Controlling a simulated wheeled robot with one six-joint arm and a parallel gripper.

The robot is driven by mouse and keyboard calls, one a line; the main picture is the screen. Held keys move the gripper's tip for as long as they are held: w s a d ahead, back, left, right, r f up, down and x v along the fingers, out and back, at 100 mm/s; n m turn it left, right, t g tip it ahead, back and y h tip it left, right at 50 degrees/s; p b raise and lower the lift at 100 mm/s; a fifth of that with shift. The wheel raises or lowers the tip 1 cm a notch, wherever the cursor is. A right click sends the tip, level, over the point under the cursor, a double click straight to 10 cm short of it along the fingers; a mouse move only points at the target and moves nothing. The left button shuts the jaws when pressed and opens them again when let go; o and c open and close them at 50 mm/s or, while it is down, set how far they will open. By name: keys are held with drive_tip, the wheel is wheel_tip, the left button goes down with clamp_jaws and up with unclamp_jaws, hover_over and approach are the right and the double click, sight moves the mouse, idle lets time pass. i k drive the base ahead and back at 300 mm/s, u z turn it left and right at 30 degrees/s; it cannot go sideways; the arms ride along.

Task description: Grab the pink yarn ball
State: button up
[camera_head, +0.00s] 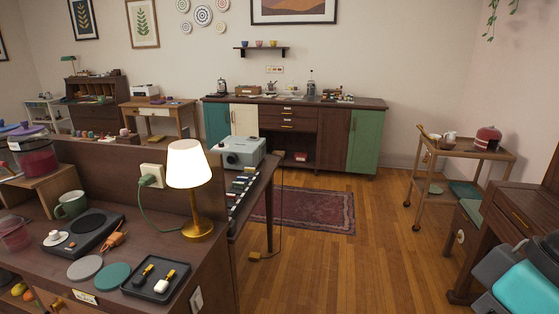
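I cannot make out a pink yarn ball for certain in the head view. A small pinkish round thing (124,132) sits at the right end of a row of small coloured items behind the near counter, too small to identify. My gripper's fingers are not visible. A grey and teal part at the lower right corner looks like part of my arm.
The near counter (190,262) at left holds a lit lamp (188,165), a green mug (71,204) and a black tray (136,283). A long sideboard (340,104) stands at the back wall. A wooden cart (465,150) is at right. The floor (370,250) between is clear.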

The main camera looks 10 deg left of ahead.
sight(124, 132)
drive_tip(key=z, duration=0.1)
drive_tip(key=i, duration=4.15)
drive_tip(key=u, duration=0.2)
drive_tip(key=i, duration=2.05)
drive_tip(key=u, duration=0.45)
drive_tip(key=i, duration=1.1)
drive_tip(key=u, duration=1.45)
drive_tip(key=i, duration=0.85)
drive_tip(key=u, duration=1.55)
drive_tip(key=i, duration=0.9)
drive_tip(key=u, duration=0.35)
